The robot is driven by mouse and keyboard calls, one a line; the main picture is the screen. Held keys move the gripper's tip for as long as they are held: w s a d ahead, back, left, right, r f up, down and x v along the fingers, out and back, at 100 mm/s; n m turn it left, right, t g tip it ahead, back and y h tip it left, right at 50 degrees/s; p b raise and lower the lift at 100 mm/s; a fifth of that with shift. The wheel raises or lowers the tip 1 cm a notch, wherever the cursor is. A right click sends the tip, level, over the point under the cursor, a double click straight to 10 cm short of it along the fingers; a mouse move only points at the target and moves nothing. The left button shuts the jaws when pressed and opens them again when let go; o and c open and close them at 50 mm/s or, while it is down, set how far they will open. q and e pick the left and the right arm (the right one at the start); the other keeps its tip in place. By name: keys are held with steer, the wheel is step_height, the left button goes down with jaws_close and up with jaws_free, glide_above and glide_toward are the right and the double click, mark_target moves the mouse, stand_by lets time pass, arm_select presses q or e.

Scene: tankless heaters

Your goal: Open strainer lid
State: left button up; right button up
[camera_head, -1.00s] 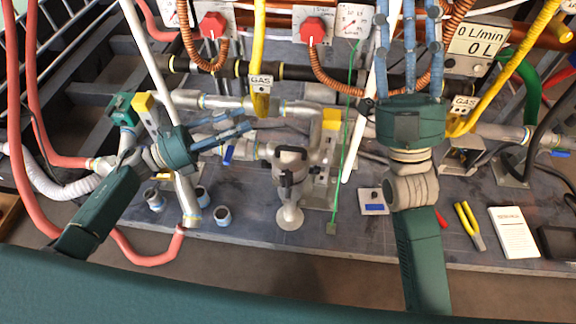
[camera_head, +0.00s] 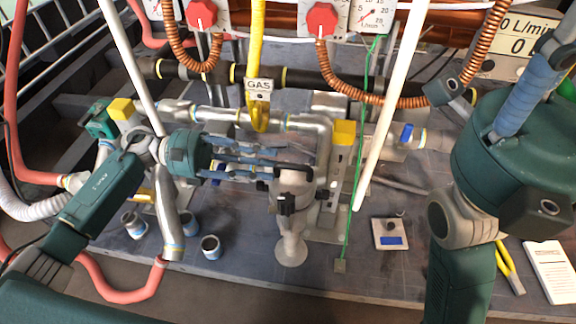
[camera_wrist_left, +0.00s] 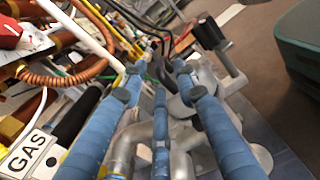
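The strainer (camera_head: 292,212) is a grey metal body on a round foot, standing upright at the bench's middle. Its lid (camera_head: 293,180) is on top, with black clamp knobs around it. The black knobs (camera_wrist_left: 207,32) also show at the upper right of the left wrist view. My left gripper (camera_head: 280,158) points right, its blue fingers spread and empty, with tips just behind the lid in the head view; contact cannot be told. The fingers also show in the left wrist view (camera_wrist_left: 158,85). My right gripper (camera_head: 540,85) is at the right, fingers up and mostly cut off.
Metal pipes (camera_head: 240,118) and a yellow gas hose (camera_head: 257,60) run behind the strainer. A thin green line (camera_head: 358,190) and a white pipe (camera_head: 388,115) stand to its right. Small cups (camera_head: 211,247), yellow-handled pliers (camera_head: 510,270) and a booklet (camera_head: 552,270) lie on the bench.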

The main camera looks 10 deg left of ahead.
mark_target(288, 164)
arm_select(q)
steer(key=d+b, duration=0.1)
steer(key=d, duration=0.4)
steer(key=shift+d, duration=0.1)
jaws_close()
